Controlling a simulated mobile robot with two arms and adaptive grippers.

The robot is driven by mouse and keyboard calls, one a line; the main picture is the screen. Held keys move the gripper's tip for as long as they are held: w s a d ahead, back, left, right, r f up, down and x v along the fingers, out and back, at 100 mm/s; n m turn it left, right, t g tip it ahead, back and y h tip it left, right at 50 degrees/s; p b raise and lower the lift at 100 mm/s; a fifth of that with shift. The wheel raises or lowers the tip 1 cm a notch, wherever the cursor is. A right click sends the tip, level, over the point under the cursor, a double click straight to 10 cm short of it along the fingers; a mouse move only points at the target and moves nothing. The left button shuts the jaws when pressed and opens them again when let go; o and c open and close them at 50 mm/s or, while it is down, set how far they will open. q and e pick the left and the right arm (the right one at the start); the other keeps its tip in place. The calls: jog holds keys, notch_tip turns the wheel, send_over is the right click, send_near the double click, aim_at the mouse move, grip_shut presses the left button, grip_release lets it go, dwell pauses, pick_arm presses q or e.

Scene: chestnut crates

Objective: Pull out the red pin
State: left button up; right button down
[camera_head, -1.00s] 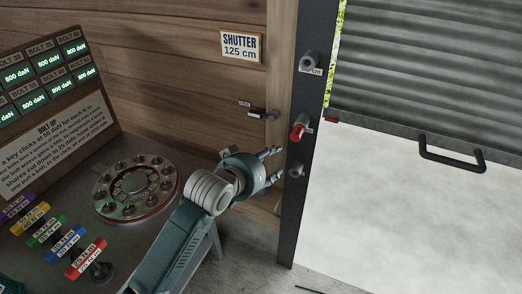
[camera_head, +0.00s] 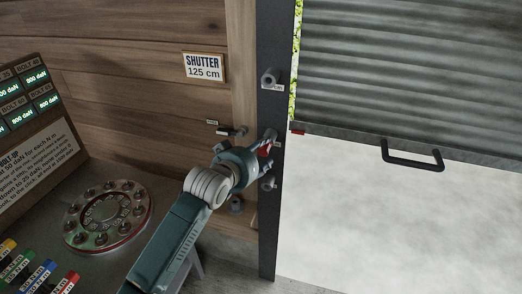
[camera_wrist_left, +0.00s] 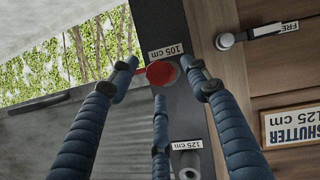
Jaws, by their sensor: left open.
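The red pin (camera_head: 265,149) sits in the dark post (camera_head: 269,220) beside the shutter, mostly hidden behind my left gripper in the head view. In the left wrist view the round red pin head (camera_wrist_left: 160,73) shows below the 105 cm label, between the spread fingers. My left gripper (camera_head: 268,150) is open around or just in front of the pin; I cannot tell whether the fingers touch it. The right gripper is not in view.
The ribbed grey shutter (camera_head: 400,70) has a black handle (camera_head: 412,160). Grey pegs stand on the post above (camera_head: 270,77) and below (camera_head: 268,183). A latch (camera_head: 232,131) is on the wooden wall. A round bolt plate (camera_head: 75,235) and coloured keys (camera_head: 40,275) lie on the bench at left.

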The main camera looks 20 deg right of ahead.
pick_arm(q)
jog(key=shift+w+d+f, duration=0.2)
jog(key=shift+w+d, duration=0.1)
jog(key=shift+f, duration=0.1)
grip_shut()
jog(key=shift+s+a+f+p, duration=0.15)
jog(key=shift+s+a+p, duration=0.3)
jog(key=shift+s+p, duration=0.2)
dwell(0.6)
